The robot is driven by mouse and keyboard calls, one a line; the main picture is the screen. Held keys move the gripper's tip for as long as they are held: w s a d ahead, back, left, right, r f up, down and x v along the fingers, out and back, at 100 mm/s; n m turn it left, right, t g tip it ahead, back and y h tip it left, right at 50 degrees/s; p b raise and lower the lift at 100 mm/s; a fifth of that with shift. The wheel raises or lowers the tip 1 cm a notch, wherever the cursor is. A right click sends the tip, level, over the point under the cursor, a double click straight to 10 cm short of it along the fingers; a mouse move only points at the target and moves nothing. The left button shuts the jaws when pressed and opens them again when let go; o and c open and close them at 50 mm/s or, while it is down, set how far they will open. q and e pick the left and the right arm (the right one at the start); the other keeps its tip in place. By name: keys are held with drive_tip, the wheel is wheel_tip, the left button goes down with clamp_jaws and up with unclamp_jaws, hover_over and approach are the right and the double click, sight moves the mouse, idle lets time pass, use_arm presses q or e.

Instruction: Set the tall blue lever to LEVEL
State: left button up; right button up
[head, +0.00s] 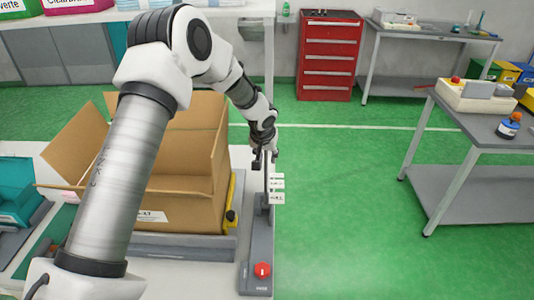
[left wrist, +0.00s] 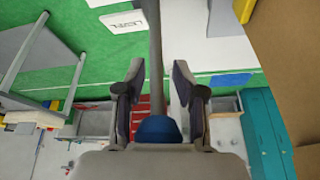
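The tall lever is a grey rod with a blue knob (left wrist: 157,130), seen in the left wrist view. In the head view its thin rod (head: 266,181) stands on a grey base (head: 259,243), and its knob is hidden by my left gripper. My left gripper (head: 264,160) is at the lever's top. In the left wrist view its fingers are apart, one on each side of the lever, with gaps visible. A white LEVEL plate (left wrist: 123,21) shows in the left wrist view, beside the rod. My right gripper is not in view.
An open cardboard box (head: 180,208) stands close left of the lever. A red button (head: 262,270) sits on the base's near end. A yellow part with a black knob (head: 231,216) is between box and lever. Green floor to the right is clear up to a grey table (head: 480,127).

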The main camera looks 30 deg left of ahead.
use_arm(q)
drive_tip(key=shift+w+r, duration=0.1)
drive_tip(key=shift+r, duration=0.2)
drive_tip(key=v, duration=1.1)
drive_tip(key=shift+s+r, duration=0.2)
drive_tip(key=shift+s, duration=0.1)
